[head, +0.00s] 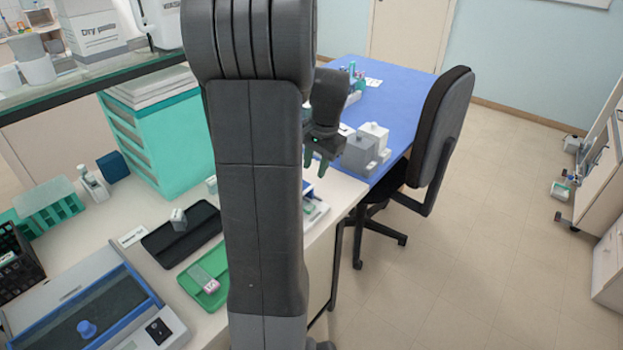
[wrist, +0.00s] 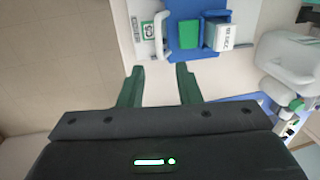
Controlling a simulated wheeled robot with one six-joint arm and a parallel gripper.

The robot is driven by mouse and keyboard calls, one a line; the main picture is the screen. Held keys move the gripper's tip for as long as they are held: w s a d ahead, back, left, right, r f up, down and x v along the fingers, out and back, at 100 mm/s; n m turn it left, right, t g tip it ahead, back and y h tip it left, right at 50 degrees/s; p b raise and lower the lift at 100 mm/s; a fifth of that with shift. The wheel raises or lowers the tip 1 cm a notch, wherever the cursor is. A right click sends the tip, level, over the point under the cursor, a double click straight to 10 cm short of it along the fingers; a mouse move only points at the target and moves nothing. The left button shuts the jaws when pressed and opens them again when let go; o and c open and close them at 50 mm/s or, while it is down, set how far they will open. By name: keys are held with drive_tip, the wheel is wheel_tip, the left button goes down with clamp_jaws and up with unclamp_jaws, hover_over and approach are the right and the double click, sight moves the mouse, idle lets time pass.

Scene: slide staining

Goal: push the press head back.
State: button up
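A blue and white device (wrist: 185,50) shows at the top of the wrist view, with a green block (wrist: 190,33) and a white labelled block (wrist: 218,37) on it. It may be the press, but I cannot tell which part is its head. In the head view a blue and white item (head: 312,207) on the bench edge, partly hidden behind my arm, may be the same device. My gripper (head: 316,168) hangs over the bench edge, fingers down. In the wrist view my gripper (wrist: 160,70) is open and empty, with its fingertips short of the device in the picture.
A grey block-shaped unit (head: 365,150) stands on the blue table (head: 400,88) beyond my gripper. A black chair (head: 440,130) stands beside it. Black (head: 160,243) and green (head: 190,280) trays lie left of my arm. Open floor (head: 480,240) is at right.

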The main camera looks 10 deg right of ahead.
drive_tip(key=f, duration=0.5)
drive_tip(key=shift+w+a+f, duration=0.35)
drive_tip(key=shift+w+f, duration=0.05)
clamp_jaws()
